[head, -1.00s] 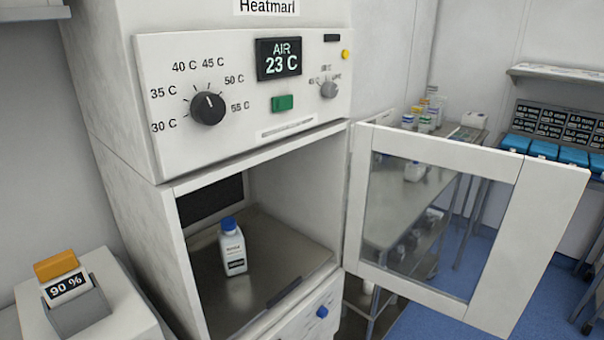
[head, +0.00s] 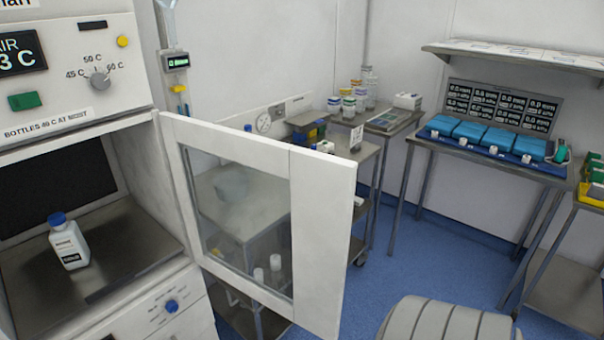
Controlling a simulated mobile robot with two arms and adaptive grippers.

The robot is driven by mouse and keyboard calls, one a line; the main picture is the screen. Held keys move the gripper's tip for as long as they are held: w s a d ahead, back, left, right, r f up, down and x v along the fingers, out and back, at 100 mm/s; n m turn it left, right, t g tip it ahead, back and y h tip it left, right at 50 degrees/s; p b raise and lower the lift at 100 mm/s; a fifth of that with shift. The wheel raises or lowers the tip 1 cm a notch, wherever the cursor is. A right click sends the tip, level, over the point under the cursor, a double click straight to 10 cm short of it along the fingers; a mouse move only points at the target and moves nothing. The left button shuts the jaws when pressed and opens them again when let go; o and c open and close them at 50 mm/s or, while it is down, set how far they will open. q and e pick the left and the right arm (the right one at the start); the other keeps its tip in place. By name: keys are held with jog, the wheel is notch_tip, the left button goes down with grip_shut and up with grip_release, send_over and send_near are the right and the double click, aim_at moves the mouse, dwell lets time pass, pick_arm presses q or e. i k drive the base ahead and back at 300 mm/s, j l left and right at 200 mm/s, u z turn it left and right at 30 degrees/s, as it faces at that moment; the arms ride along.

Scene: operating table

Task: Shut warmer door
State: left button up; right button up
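The warmer door (head: 322,225) is a white frame with a clear window. It stands wide open, hinged on the right side of the warmer cabinet (head: 130,128) and swung out toward the right. Inside the open compartment, a white bottle with a blue cap (head: 69,242) stands upright on the metal shelf (head: 130,245). Neither of my grippers shows. A ribbed grey-white rounded shape at the bottom right may be part of my own arm, but I cannot tell.
A steel cart (head: 380,130) with bottles stands behind the door. Blue floor (head: 420,255) is clear between the door and the tables.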

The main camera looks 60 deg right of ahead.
aim_at(323, 186)
jog(key=l+u, duration=0.1)
jog(key=l, duration=0.3)
jog(key=k+l+u, duration=0.15)
jog(key=l, duration=0.25)
jog(key=k+l+u, duration=0.1)
jog(key=l, duration=0.3)
jog(key=k+l+u, duration=0.1)
jog(key=l, duration=0.3)
jog(key=k+l+u, duration=0.15)
jog(key=l, duration=0.25)
jog(key=i+l, duration=0.15)
jog(key=l, duration=0.2)
jog(key=i+l+u, duration=0.15)
jog(key=l, duration=0.25)
jog(key=i+l, duration=0.1)
jog(key=l, duration=0.25)
jog(key=k+l+u, duration=0.2)
jog(key=k+l, duration=0.25)
